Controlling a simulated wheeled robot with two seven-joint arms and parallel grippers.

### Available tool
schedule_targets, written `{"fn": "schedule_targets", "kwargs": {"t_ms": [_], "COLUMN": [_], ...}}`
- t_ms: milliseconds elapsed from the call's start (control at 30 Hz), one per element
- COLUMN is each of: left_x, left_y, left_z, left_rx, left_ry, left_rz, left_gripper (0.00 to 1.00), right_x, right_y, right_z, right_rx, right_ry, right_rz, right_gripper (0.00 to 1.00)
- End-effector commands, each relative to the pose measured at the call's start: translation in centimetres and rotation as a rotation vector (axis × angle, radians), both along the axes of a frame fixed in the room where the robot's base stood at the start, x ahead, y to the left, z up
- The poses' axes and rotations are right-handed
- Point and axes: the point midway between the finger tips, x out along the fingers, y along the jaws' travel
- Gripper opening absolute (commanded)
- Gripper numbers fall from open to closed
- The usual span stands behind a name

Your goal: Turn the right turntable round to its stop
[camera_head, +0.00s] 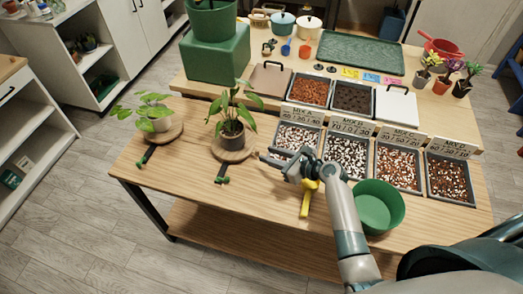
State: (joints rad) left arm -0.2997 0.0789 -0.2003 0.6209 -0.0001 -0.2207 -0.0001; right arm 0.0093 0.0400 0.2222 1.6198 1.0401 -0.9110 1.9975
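The right turntable (231,153) is a round wooden disc near the table's front edge, with a potted leafy plant (232,128) on it. Its dark handle (222,172) with a green end points toward the front edge. The left turntable (161,133) is similar, with a paler pot and plant (151,118), and its handle (146,155) also points toward the front. My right gripper (268,157) is just right of the right turntable, apart from the handle; its finger gap is too small to tell. My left gripper is not in view.
Several labelled trays of soil mix (347,155) stand behind and right of my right gripper. A yellow tool (308,198) lies beside my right arm, and a green bowl (378,206) stands to its right. The tabletop in front of the turntables is clear.

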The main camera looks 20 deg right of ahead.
Motion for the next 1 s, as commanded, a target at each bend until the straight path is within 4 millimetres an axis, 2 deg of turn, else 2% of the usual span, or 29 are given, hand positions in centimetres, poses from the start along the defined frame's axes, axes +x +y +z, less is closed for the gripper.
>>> {"fn": "schedule_targets", "kwargs": {"t_ms": [100,300,733,767,867,900,1000], "left_x": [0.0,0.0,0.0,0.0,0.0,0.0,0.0], "left_y": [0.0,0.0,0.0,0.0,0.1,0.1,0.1], "left_z": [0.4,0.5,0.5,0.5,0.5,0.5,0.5], "left_rx": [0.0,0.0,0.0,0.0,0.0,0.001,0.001], "left_ry": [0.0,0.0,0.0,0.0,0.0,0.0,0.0], "left_rz": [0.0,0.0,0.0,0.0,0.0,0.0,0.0], "left_gripper": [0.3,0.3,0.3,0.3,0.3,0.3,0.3], "right_x": [1.5,3.1,3.6,3.6,3.6,3.6,3.6], "right_y": [1.0,2.0,2.4,2.4,2.4,2.4,2.4], "right_z": [-0.6,-1.5,-1.8,-1.8,-1.8,-1.8,-1.8], "right_rx": [0.001,0.001,0.0,0.0,0.0,0.0,0.0], "right_ry": [0.001,0.0,0.0,0.0,0.0,0.0,0.0], "right_rz": [0.0,0.0,-0.001,-0.001,-0.001,-0.001,0.0], "right_gripper": [0.31,0.31,0.31,0.28,0.04,0.0,0.0]}}
